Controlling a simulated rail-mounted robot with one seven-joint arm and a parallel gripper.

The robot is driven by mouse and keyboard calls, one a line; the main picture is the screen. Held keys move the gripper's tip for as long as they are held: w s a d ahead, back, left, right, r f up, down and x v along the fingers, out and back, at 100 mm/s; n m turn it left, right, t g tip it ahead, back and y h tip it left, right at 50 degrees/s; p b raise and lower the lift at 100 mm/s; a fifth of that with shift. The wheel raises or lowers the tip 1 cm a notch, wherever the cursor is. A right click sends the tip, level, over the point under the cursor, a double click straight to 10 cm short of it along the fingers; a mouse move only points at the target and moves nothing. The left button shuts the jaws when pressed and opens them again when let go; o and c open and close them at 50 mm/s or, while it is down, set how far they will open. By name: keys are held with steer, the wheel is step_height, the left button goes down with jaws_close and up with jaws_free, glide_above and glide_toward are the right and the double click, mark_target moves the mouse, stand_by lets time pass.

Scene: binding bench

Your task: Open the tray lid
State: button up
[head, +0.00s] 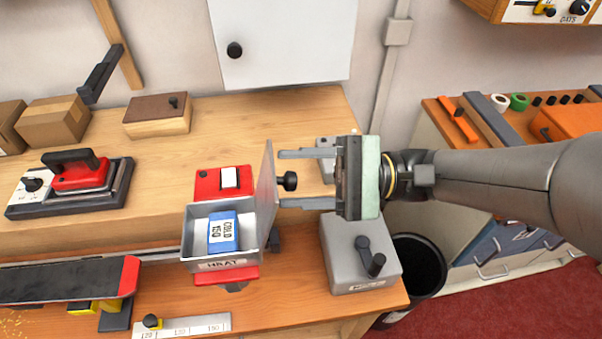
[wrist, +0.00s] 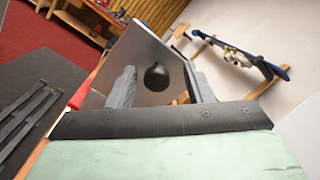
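A small metal tray (head: 190,238) labelled HEAT stands on the bench, with a blue block (head: 224,232) marked COLD in it. Its lid (head: 265,195) stands up nearly vertical along the tray's right side, leaving the tray uncovered. The lid's black knob (head: 289,181) points right, towards my gripper (head: 283,178). In the wrist view the lid (wrist: 137,62) is ahead and the knob (wrist: 157,77) lies between my two fingers (wrist: 160,80). The fingers are apart, with a gap showing on both sides of the knob.
A red box with a white switch (head: 207,183) sits behind the tray. A grey box with a lever (head: 345,262) stands right of it, below my gripper. A black bin (head: 432,240) is beside the bench.

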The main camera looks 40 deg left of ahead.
steer(key=b+v, duration=0.2)
steer(key=v, duration=1.5)
steer(key=shift+w, duration=0.15)
steer(key=shift+d, duration=0.15)
